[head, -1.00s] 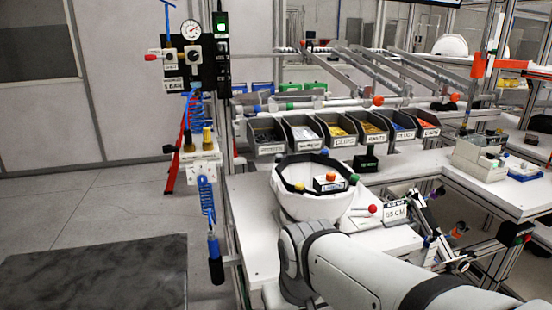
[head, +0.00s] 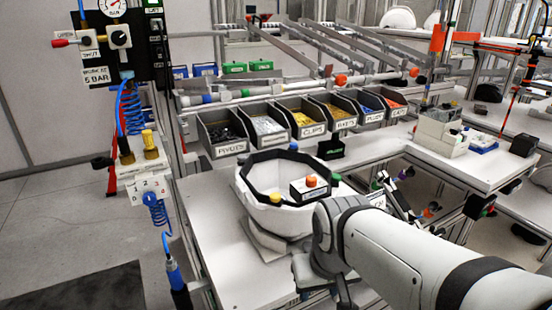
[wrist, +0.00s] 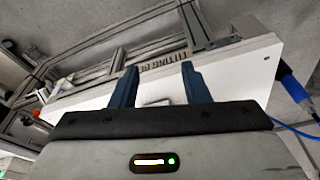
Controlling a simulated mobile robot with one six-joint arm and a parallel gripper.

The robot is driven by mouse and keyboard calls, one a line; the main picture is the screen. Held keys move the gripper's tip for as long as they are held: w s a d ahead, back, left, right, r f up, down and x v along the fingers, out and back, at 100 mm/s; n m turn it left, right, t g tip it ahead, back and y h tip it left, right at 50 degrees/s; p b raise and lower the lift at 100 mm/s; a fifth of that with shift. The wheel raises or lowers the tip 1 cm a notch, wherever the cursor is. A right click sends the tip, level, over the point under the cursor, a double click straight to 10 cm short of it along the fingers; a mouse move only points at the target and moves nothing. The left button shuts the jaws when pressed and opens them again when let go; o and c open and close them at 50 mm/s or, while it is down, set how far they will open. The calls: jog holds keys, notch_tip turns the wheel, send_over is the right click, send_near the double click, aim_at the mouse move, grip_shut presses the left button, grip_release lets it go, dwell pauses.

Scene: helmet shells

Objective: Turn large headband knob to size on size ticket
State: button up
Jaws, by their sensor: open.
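The white helmet shell (head: 262,214) sits open side up on the white bench in the head view. A black headband rim (head: 252,190) lines it. Inside is a small labelled box with an orange knob (head: 311,181); a yellow knob (head: 275,197) is in front, a green knob (head: 336,178) at right and a blue one (head: 293,146) at the back. Only a sliver of the size ticket (head: 377,199) shows behind my arm; its figure is hidden. My gripper (wrist: 160,85) is open and empty over the bench edge in the wrist view, its fingers apart.
Labelled part bins (head: 302,125) stand in a row behind the shell. An air panel with gauge (head: 110,40) and blue hoses hang at left. The bench (head: 215,240) is clear left of the shell.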

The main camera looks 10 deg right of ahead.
notch_tip(320, 180, up, 6)
jog(key=w+d+p, duration=0.1)
jog(key=w+p, duration=0.2)
notch_tip(320, 180, up, 18)
jog(key=g+p, duration=0.3)
jog(key=p, duration=0.7)
send_over(312, 178)
jog(key=shift+s, duration=0.15)
notch_tip(312, 178, down, 8)
jog(key=shift+r+p, duration=0.25)
jog(key=shift+p, duration=0.35)
jog(key=shift+c, duration=0.4)
